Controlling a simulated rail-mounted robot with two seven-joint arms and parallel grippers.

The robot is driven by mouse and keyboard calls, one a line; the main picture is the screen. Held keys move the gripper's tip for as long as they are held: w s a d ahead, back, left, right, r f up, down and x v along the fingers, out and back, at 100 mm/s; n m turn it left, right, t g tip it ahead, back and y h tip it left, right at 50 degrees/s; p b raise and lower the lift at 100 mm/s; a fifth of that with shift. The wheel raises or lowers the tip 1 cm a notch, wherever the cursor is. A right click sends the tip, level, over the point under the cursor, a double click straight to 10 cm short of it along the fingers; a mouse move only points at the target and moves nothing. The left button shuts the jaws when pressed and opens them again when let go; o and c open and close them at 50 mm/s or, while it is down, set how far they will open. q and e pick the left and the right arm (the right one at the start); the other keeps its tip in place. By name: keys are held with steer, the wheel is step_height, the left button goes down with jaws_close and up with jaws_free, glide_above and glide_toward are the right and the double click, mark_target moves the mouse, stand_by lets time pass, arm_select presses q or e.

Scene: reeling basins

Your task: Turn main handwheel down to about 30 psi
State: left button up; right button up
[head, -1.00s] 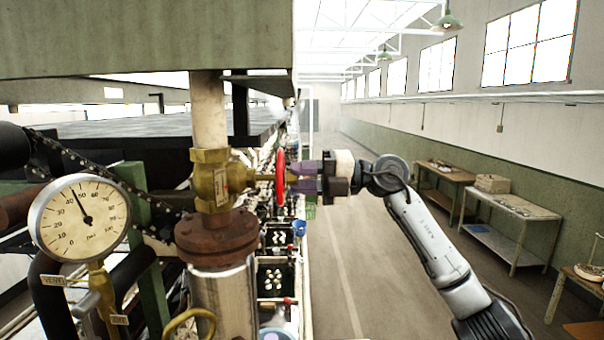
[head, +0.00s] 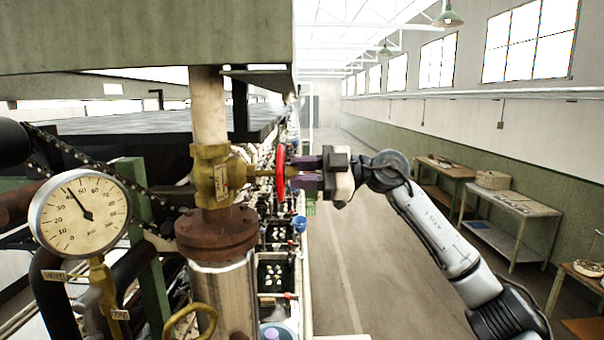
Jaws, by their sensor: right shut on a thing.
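The red main handwheel (head: 281,172) is seen nearly edge-on, on the right side of a brass valve (head: 211,178) in the vertical pipe. My right gripper (head: 292,173) reaches it from the right, its purple fingers shut on the wheel. The exact contact on the rim is too small to make out. The round pressure gauge (head: 104,222) stands at the left, marked psi. Its needle points up and left, between the 40 and 50 marks. My left gripper is not in view.
A rusty flange (head: 217,236) and a yellow handwheel (head: 190,322) sit below the valve. A green beam (head: 145,40) hangs overhead. Benches (head: 512,212) line the right wall. The aisle floor (head: 385,290) between is clear.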

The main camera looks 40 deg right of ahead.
steer(key=o, duration=0.8)
steer(key=shift+v, duration=3.5)
